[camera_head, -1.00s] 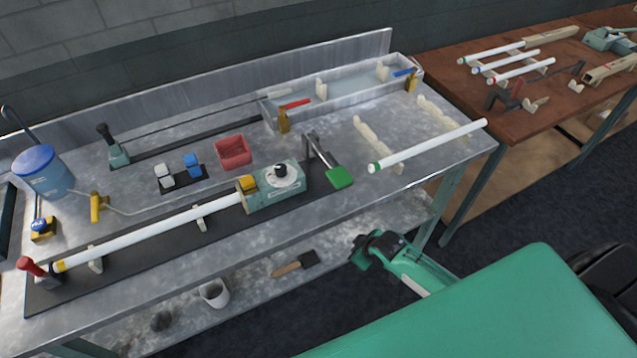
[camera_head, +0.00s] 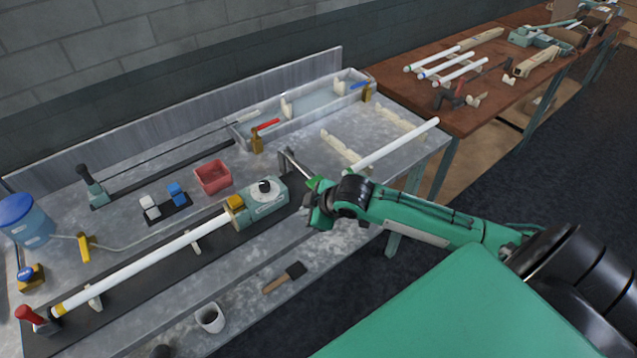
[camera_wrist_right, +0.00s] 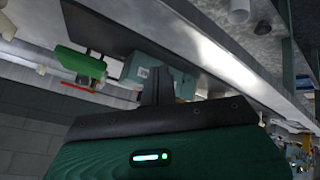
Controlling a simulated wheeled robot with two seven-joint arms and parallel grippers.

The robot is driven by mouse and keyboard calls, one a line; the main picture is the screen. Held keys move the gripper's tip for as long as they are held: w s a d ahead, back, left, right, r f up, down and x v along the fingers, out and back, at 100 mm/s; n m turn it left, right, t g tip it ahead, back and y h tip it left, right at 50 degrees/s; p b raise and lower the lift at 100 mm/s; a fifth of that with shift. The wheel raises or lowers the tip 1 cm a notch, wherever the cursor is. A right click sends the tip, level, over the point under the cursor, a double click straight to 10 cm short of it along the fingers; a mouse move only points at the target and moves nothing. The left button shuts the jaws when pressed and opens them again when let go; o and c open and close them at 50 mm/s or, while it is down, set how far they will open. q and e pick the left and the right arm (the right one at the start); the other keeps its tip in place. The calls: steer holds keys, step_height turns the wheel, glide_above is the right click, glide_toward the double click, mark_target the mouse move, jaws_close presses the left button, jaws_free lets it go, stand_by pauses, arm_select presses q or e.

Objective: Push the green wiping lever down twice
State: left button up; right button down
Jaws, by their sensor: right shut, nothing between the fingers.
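The green wiping lever pad (camera_wrist_right: 80,62) shows at the upper left of the wrist view, to the left of my fingertips and apart from them. In the head view the lever's grey arm (camera_head: 299,166) rises by the teal clamp block (camera_head: 262,198); its green pad is mostly hidden or hard to separate from my green gripper. My right gripper (camera_head: 312,213) is at the bench's front edge beside the lever. In the wrist view my right fingers (camera_wrist_right: 157,85) are shut together and empty. My left gripper is not in view.
A long white tube (camera_head: 145,262) runs left from the clamp block over a black base. A red bin (camera_head: 213,177) stands behind the block. A brush (camera_head: 284,278) and white cup (camera_head: 210,317) sit low in front.

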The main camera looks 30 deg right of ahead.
steer(key=w+d+r+n, duration=0.1)
steer(key=w+d+r, duration=0.1)
steer(key=d+r, duration=0.2)
steer(key=w+d+r+n+t, duration=0.1)
steer(key=d+r, duration=0.3)
steer(key=r, duration=0.5)
steer(key=shift+w+r+p, duration=0.2)
steer(key=shift+w+p, duration=0.2)
steer(key=shift+w, duration=0.4)
steer(key=shift+f, duration=0.1)
steer(key=b, duration=0.8)
glide_toward(311, 178)
steer(key=w, duration=0.1)
steer(key=w+a, duration=0.1)
steer(key=shift+w, duration=0.35)
steer(key=shift+f, duration=1.2)
steer(key=shift+f, duration=0.15)
